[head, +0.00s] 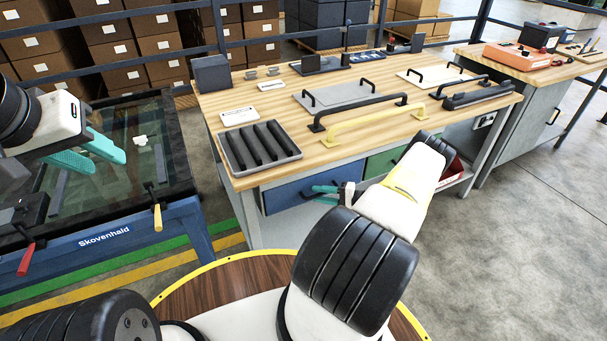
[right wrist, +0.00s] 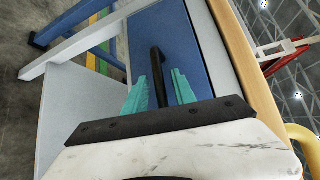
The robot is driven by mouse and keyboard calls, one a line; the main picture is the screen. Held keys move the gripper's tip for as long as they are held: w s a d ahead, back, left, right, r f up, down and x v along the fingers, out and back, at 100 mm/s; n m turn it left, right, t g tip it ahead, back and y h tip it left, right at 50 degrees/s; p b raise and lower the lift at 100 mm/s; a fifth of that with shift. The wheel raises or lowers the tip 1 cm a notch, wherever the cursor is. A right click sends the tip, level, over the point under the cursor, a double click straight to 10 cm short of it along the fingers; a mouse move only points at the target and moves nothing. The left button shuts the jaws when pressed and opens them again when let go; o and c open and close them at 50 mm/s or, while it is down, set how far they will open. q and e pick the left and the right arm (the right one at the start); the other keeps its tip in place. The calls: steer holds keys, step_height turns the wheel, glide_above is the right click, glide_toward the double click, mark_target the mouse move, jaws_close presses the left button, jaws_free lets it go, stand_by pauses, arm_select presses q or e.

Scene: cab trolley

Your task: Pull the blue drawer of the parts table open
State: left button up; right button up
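The parts table (head: 283,79) has a blue drawer (head: 290,195) under its top. The drawer front looks shut. In the right wrist view the blue drawer front (right wrist: 195,55) carries a black bar handle (right wrist: 157,66). My right gripper (head: 325,192) is at the drawer front. In the right wrist view its teal fingers (right wrist: 161,83) stand on either side of the handle, with small gaps visible; contact cannot be made out. My left gripper (head: 112,149) is open and empty above the glass-topped table at the left.
A green drawer (head: 384,162) sits right of the blue one. A yellow handle (head: 375,124) and a ribbed grey tray (head: 259,149) lie near the tabletop's front edge. The glass-topped blue table (head: 110,238) stands at the left. Grey floor (head: 500,230) is clear at the right.

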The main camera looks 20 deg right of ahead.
jaws_close()
stand_by(1.2)
